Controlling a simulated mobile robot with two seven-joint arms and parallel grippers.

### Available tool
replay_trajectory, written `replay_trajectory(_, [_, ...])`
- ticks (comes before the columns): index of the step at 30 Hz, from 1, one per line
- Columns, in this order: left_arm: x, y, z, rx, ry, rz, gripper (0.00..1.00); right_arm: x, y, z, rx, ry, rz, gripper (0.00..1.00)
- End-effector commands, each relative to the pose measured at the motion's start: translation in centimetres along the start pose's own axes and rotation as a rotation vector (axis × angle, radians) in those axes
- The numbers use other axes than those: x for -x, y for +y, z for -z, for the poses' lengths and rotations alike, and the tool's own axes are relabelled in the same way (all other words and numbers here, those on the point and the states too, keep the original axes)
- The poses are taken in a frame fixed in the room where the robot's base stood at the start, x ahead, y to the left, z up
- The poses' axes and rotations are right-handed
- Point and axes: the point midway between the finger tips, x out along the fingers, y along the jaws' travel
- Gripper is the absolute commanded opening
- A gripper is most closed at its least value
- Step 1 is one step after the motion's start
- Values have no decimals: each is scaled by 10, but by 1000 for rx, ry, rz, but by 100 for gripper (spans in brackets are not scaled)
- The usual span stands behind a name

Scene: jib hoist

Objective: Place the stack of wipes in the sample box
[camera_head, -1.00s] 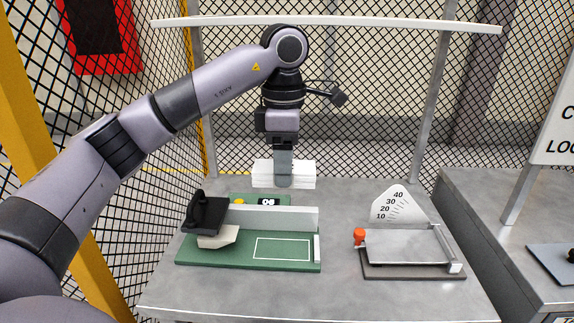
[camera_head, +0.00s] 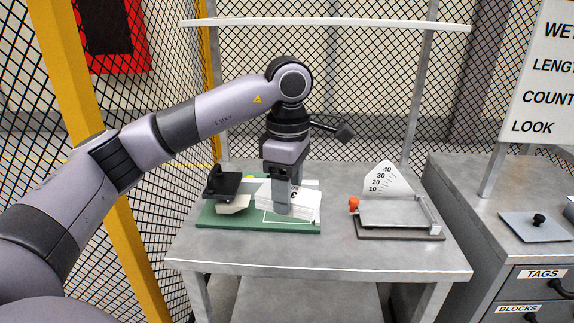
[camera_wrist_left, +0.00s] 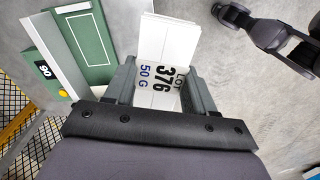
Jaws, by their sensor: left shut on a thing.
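My left gripper (camera_head: 283,207) is shut on a white stack of wipes (camera_head: 304,207), which appears in front of the right part of a green board in the head view. In the left wrist view the stack (camera_wrist_left: 168,35) sits between the fingers of the left gripper (camera_wrist_left: 160,92) and carries a label reading LOT 376, 50 G. Whether the stack touches anything below is unclear. I cannot make out a sample box in either view.
The green board (camera_head: 225,222) bears a black-handled press (camera_head: 221,182) and a white-outlined rectangle. A grey device with an orange knob and dial (camera_head: 388,182) stands to the right on the metal table (camera_head: 330,250). A drawer cabinet (camera_head: 535,280) stands farther right; mesh fencing is behind.

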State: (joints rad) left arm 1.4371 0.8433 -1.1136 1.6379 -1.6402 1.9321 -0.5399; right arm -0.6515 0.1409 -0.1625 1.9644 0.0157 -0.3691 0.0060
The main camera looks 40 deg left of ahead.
Motion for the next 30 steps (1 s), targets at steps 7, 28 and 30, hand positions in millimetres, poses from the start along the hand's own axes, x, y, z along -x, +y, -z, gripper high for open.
replay_trajectory(7, [-78, -31, -13, -505, 1, 9, 23, -1, 0, 3, -2, 7, 0, 43])
replay_trajectory(28, [-266, -102, -50, -1798, -3, 4, 23, -1, 0, 0, -1, 2, 0, 43])
replay_trajectory(30, [-272, -105, -53, -1854, -3, -3, 23, -1, 0, 0, 0, 1, 0, 43])
